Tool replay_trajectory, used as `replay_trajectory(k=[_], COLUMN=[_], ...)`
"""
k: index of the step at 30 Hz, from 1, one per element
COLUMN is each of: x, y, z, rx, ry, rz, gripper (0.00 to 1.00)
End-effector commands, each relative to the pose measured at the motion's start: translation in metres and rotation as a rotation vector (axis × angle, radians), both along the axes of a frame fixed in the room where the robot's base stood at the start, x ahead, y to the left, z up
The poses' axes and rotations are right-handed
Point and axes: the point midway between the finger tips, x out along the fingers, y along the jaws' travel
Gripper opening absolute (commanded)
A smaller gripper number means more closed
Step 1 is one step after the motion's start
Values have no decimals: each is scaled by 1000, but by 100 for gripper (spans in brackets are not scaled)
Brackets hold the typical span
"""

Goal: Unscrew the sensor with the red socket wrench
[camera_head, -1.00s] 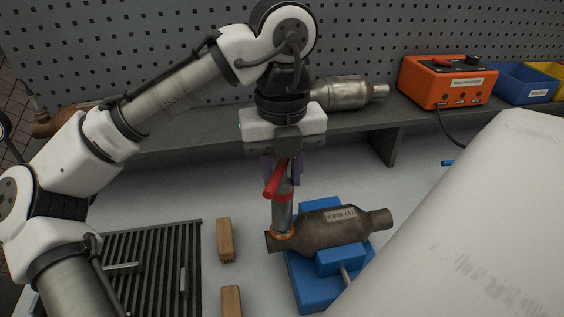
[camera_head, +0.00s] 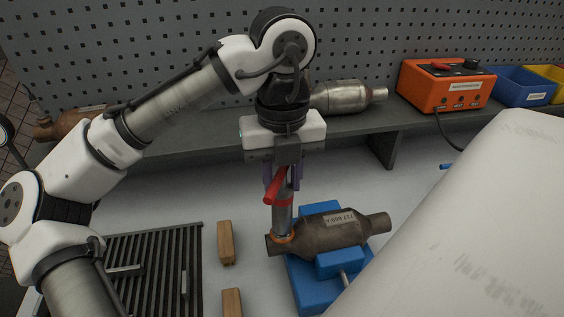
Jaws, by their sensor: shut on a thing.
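My gripper (camera_head: 282,178) is shut on the red-handled socket wrench (camera_head: 274,187), just left of the picture's middle. The wrench's grey socket (camera_head: 282,219) points straight down onto the left end of a brown catalytic converter (camera_head: 328,234). An orange-copper ring (camera_head: 283,238) shows at the socket's foot, on the converter. The sensor itself is hidden, so I cannot tell how far the socket covers it. The converter lies in a blue clamp fixture (camera_head: 308,287) on the bench and carries a white label.
Two wooden blocks (camera_head: 226,242) lie left of the fixture, near a dark slatted rack (camera_head: 160,262). A shelf behind holds a silver converter (camera_head: 347,96), an orange box (camera_head: 445,84) and a blue bin (camera_head: 523,84). A large pale panel blocks the right foreground.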

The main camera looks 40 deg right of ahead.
Motion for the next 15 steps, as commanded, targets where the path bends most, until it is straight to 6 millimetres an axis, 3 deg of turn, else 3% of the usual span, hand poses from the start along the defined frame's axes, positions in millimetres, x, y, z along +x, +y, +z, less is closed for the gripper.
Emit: replay_trajectory(k=[15], x=[0], y=[0], z=[-10], rx=[-1], ry=[-1], rz=[0], gripper=[0])
